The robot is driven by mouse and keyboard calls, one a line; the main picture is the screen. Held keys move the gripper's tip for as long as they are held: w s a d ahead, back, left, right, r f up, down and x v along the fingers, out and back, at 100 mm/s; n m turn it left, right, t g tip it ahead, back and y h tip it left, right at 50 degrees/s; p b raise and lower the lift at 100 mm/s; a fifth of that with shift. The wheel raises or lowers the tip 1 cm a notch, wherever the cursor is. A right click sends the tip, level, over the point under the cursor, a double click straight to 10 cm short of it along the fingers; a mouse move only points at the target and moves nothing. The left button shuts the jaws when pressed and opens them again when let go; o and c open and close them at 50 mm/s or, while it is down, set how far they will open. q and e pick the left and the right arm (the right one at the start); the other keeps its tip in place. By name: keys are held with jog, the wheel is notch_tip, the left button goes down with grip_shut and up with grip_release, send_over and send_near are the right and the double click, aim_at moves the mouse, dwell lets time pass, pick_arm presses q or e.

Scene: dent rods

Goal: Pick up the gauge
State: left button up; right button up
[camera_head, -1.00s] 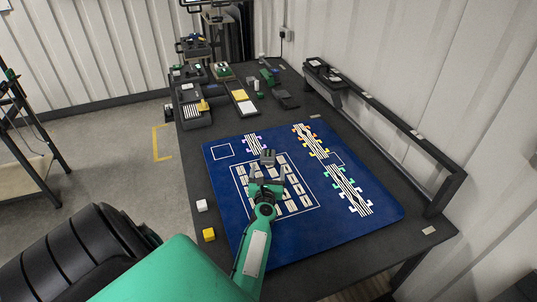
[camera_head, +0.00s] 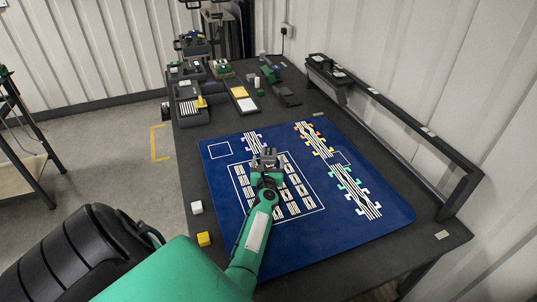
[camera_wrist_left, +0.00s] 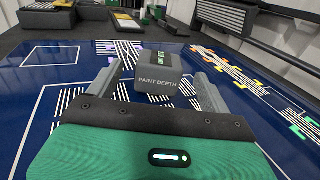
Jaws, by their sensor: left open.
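The gauge is a small grey block marked "PAINT DEPTH" (camera_wrist_left: 157,82) with a green display on top. In the left wrist view it sits between the two fingers of my left gripper (camera_wrist_left: 155,90), with the fingers spread to either side. In the head view the gauge (camera_head: 268,155) shows at the tip of my left gripper (camera_head: 266,168), above the blue mat (camera_head: 225,190). The gripper is open; I cannot tell whether a finger touches the gauge. My right gripper is not in view.
The mat carries white-striped strips (camera_head: 355,190) with coloured tabs on the right. A white cube (camera_head: 197,208) and a yellow cube (camera_head: 204,239) stand left of the mat. Trays and tools (camera_head: 190,105) fill the table's back left. A raised dark rail (camera_head: 400,120) runs along the right edge.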

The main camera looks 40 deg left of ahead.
aim_at(269, 149)
pick_arm(q)
jog(key=shift+x, duration=3.6)
jog(key=shift+c, duration=0.2)
jog(key=c, duration=1.1)
jog(key=shift+c, duration=0.7)
jog(key=shift+r, duration=0.15)
